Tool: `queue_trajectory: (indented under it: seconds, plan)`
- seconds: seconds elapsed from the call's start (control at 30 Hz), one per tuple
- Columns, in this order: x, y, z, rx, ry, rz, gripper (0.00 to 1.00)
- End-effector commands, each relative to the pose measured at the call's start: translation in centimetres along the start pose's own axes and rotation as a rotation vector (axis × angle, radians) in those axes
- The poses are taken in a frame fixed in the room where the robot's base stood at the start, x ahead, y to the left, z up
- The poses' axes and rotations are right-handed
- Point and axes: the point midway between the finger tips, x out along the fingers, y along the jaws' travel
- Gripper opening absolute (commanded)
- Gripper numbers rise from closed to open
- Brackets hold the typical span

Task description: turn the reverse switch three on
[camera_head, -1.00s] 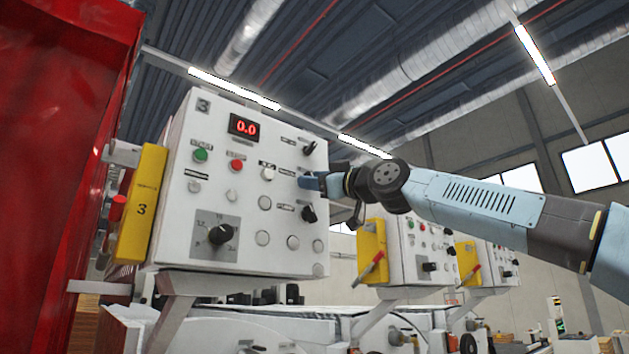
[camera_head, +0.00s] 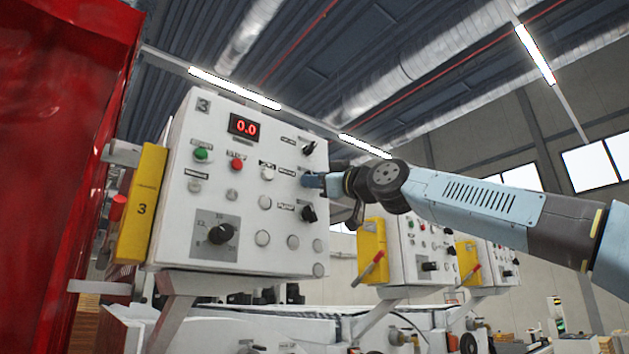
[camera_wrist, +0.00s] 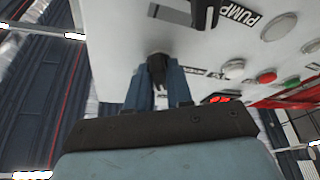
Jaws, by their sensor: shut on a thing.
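The white control panel marked 3 (camera_head: 180,170) faces me in the head view. My gripper (camera_head: 313,181) reaches its right side from the right, between an upper black switch (camera_head: 309,147) and a lower black switch (camera_head: 309,213). In the wrist view, the blue fingers of my gripper (camera_wrist: 158,88) are shut on a black knob, the reverse switch (camera_wrist: 158,66). The fingers cover it in the head view. Its turn angle cannot be read clearly. A label (camera_head: 287,170) sits just left of the fingers.
The panel also has a green button (camera_head: 201,155), a red button (camera_head: 237,165), a large black dial (camera_head: 221,233) and a red 0.0 display (camera_head: 244,127). A yellow box (camera_head: 141,205) is on its left side. More panels (camera_head: 410,250) stand behind, below my arm.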

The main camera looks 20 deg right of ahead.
Motion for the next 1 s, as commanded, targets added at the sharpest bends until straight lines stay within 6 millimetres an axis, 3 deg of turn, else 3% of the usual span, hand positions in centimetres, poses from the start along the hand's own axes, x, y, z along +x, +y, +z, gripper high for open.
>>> queue_trajectory:
  seconds: [1.0]
  plan:
    - [0.01, -0.15, 0.04, 0.569, -0.002, 0.241, 0.0]
